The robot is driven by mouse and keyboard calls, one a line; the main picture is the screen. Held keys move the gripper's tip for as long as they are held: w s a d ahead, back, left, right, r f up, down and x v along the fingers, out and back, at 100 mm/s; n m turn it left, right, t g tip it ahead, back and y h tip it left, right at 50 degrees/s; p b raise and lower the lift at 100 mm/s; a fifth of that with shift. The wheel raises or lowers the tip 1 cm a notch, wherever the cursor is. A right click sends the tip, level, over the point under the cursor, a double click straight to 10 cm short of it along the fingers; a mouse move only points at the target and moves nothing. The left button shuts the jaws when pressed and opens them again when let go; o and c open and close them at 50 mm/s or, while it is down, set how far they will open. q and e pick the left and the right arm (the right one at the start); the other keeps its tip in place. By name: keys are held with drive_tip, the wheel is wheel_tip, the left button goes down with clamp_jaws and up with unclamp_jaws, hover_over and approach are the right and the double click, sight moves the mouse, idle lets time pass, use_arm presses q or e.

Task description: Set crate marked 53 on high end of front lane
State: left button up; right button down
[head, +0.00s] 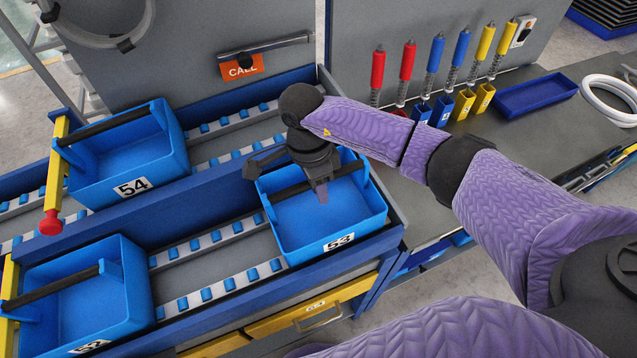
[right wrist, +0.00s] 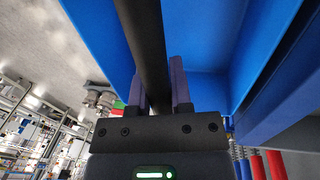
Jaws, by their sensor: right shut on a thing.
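The blue crate marked 53 (head: 310,222) is at the right end of the front lane (head: 215,262), upright, with its number facing front. I cannot tell whether its bottom rests on the rollers or hangs just above them. My right gripper (head: 320,190) is over the crate, shut on its black handle bar (head: 347,171). In the right wrist view the fingers (right wrist: 162,88) stand on both sides of the bar (right wrist: 145,40), with blue crate walls (right wrist: 205,45) around. My left gripper is not in view.
Another blue crate (head: 75,310) stands at the front lane's left end behind a yellow stop. Crate 54 (head: 135,160) stands on the back lane behind a red-tipped yellow stop (head: 54,185). A blue tray (head: 535,93) and spring-handled tools are on the right bench. Mid-lane rollers are free.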

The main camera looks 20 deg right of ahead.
drive_tip(key=c, duration=0.6)
unclamp_jaws()
drive_tip(key=shift+o, duration=0.7)
